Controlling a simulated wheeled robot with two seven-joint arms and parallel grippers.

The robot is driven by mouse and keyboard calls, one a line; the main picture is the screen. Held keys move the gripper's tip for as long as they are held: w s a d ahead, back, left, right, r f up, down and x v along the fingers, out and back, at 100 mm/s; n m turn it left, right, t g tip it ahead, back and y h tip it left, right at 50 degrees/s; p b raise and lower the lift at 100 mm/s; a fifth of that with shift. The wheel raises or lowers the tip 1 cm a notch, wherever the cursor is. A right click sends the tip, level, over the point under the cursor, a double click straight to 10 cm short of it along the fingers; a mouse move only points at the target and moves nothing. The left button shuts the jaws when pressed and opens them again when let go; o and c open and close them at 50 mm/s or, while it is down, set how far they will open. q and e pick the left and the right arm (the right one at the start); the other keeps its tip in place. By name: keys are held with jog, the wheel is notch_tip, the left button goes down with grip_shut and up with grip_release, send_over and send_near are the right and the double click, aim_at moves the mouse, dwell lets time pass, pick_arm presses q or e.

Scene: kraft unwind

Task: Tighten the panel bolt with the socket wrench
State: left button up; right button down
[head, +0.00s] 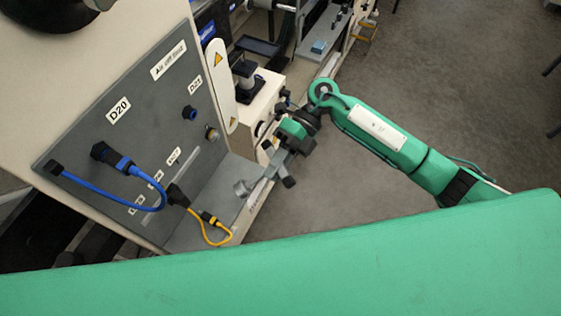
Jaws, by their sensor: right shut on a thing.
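The grey panel (140,120) stands at the left with labels, connectors and cables on it. A small metallic bolt-like fitting (211,132) sits near its right edge, below a dark blue fitting (189,112). My right gripper (277,168) is beside the panel, to the lower right of the fitting. It is shut on a grey tool, which looks like the socket wrench (243,188); its pale end points left toward the panel's lower shelf. The tool's end is apart from the fitting in the picture. The gripper and arm partly hide the tool. My left gripper is not in view.
A blue cable (110,200) and a yellow cable (211,233) hang from the panel's lower part. A white machine housing (258,100) stands just behind the gripper. Grey floor (450,80) at the right is open.

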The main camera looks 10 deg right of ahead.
jog(key=m+y, duration=0.1)
jog(key=m+t+y, duration=0.1)
jog(key=t+y, duration=0.1)
jog(key=shift+s+a+r+m, duration=0.15)
jog(key=shift+s+a+m, duration=0.1)
jog(key=shift+m, duration=0.15)
jog(key=m+t+y, duration=0.1)
jog(key=t, duration=0.1)
jog(key=m+t+y+p, duration=0.1)
jog(key=m+t+y, duration=0.1)
jog(key=shift+a+r+t, duration=0.1)
jog(key=shift+a+t, duration=0.05)
jog(key=shift+t, duration=0.15)
jog(key=m+t, duration=0.1)
jog(key=t, duration=0.1)
jog(key=m+t+y, duration=0.1)
jog(key=t, duration=0.1)
jog(key=shift+w+d+y+p, duration=0.2)
jog(key=shift+y+p, duration=0.1)
jog(key=shift+p, duration=0.05)
jog(key=shift+w+d+f+m+t+y, duration=0.2)
jog(key=shift+m+t, duration=0.2)
jog(key=shift+t, duration=0.2)
jog(key=shift+w+d+f+m+t+y, duration=0.15)
jog(key=shift+m+t, duration=0.25)
jog(key=shift+t, duration=0.2)
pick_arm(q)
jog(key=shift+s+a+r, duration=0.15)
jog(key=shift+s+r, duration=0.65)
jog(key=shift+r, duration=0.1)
